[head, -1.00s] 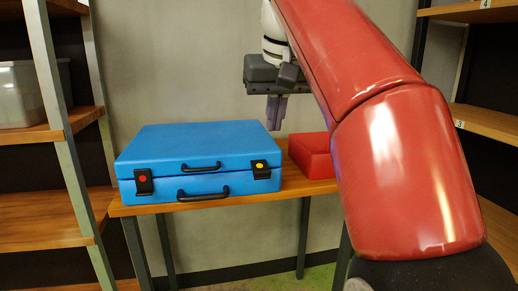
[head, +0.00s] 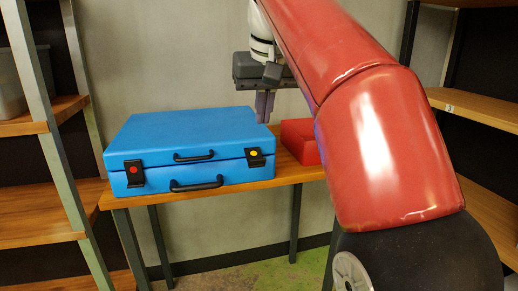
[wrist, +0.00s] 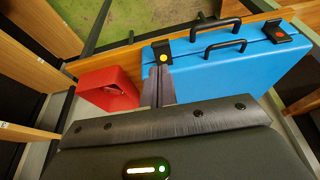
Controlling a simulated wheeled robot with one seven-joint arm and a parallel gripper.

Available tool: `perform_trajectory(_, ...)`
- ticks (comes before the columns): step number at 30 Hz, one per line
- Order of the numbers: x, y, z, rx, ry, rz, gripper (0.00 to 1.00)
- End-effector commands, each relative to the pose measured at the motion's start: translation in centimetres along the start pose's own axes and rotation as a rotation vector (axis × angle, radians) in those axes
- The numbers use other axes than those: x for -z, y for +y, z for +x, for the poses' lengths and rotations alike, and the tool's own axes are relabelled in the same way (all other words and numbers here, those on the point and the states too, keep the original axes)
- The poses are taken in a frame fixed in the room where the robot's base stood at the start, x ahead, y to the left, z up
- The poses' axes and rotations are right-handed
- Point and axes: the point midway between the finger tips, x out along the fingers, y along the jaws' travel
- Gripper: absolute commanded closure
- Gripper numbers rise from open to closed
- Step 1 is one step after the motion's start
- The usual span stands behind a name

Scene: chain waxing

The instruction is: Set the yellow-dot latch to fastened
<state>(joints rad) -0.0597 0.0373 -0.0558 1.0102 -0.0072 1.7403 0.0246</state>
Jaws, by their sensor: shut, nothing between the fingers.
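The blue case (head: 190,133) lies on a wooden table, its lid looking down, with two black handles on its front. The yellow-dot latch (head: 255,157) is at the front right, a short black piece at the lid seam; whether it is fastened I cannot tell. It also shows in the wrist view (wrist: 162,53). The red-dot latch (head: 134,173) at the front left looks longer, reaching over the lower half. My gripper (head: 265,108) is shut and empty, pointing down above the case's right side. In the wrist view its fingers (wrist: 158,88) appear just below the yellow-dot latch.
A red box (head: 301,140) stands on the table (head: 225,191) right of the case, close to my gripper. Shelving stands on the left (head: 50,213) and right (head: 480,108). A grey wall is behind the table. The space in front of the case's front is clear.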

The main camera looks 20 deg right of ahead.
Motion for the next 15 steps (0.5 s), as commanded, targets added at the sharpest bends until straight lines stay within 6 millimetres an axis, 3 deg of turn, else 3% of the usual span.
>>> perform_trajectory(6,-0.2,0.0,5.1,0.0,-0.004,0.0,1.0)
perform_trajectory(15,-0.1,0.0,9.3,0.0,-0.002,0.0,1.0)
